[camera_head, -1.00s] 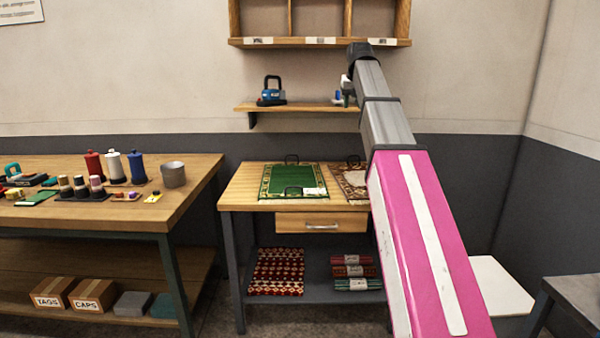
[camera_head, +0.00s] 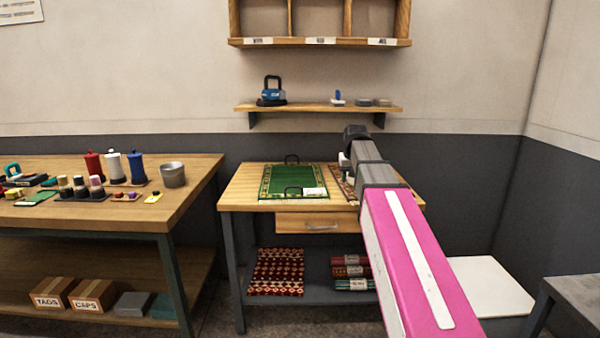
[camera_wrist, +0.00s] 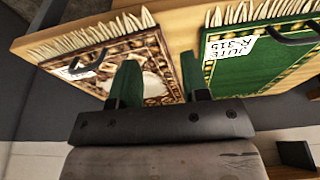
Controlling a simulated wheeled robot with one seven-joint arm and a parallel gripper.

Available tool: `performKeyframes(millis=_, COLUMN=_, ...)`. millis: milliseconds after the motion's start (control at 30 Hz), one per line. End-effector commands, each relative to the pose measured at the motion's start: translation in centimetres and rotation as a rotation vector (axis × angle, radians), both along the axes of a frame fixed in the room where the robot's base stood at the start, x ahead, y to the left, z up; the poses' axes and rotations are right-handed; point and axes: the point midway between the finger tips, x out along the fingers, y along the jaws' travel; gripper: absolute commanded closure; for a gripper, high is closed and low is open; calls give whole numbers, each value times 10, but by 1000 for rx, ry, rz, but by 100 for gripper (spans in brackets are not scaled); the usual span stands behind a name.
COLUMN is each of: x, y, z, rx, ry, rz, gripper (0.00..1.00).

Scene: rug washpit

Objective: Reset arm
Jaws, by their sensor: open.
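My gripper (camera_wrist: 160,85) is open and empty in the wrist view, its two fingers apart. Past them are a brown patterned rug sample (camera_wrist: 165,55) and a green rug sample (camera_wrist: 240,65) with a white tag reading JUTE. In the head view my arm reaches in from the lower right, and its end is above the right side of the small wooden table (camera_head: 238,190). The green sample (camera_head: 290,178) lies flat there with black handles. The arm hides most of the brown sample (camera_head: 338,185).
A wall shelf (camera_head: 310,107) holds a blue-and-black tool (camera_head: 271,92) and small items. A cubby rack (camera_head: 320,42) hangs above. The left workbench (camera_head: 110,218) carries spools, a metal cup (camera_head: 173,175) and tools. A white surface (camera_head: 490,285) is at the lower right.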

Motion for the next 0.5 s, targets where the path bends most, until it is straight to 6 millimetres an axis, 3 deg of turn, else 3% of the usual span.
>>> performKeyframes(millis=33, x=-13, y=0, z=-25, rx=0, ry=16, rz=0, gripper=58)
performKeyframes(millis=100, x=-24, y=0, z=-53, rx=0, ry=32, rz=0, gripper=58)
performKeyframes(millis=500, x=-104, y=0, z=-197, rx=0, ry=124, rz=0, gripper=58)
